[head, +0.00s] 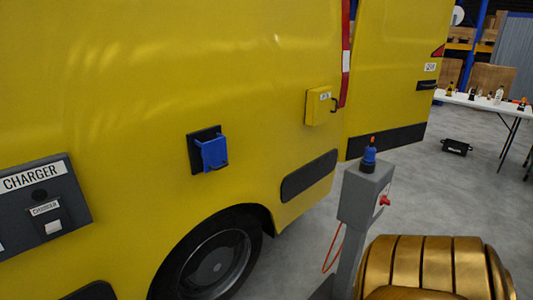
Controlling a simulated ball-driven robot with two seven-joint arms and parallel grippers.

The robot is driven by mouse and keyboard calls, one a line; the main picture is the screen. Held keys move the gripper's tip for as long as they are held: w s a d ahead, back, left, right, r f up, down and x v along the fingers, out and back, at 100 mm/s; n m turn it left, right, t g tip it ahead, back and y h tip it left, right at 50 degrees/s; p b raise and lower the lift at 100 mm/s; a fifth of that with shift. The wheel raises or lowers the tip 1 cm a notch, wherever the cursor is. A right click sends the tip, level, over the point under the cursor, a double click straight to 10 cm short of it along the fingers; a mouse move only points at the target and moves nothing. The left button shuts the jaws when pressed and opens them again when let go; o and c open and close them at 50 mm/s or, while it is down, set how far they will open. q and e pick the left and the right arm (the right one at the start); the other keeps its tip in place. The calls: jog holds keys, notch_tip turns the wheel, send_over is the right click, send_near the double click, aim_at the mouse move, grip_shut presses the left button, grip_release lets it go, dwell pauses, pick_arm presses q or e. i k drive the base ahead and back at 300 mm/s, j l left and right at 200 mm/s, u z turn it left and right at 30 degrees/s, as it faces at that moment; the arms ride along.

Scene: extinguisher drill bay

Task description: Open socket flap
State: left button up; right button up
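A blue socket flap (213,153) sits on a dark square plate (196,163) on the yellow van's side, near the middle of the head view. The flap stands out a little from the plate, and a small dark loop or handle shows at its lower right. The socket itself is not visible, and I cannot tell from this angle whether the flap is fully closed. Neither of my grippers is in view.
The yellow van (110,80) fills the left and middle. A grey charger panel (70,195) is at left. A yellow box (318,106) with a black handle is right of the flap. A grey post (362,195) with a blue plug (369,160) stands before the van.

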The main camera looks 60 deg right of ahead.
aim_at(214, 152)
jog(key=z, duration=1.45)
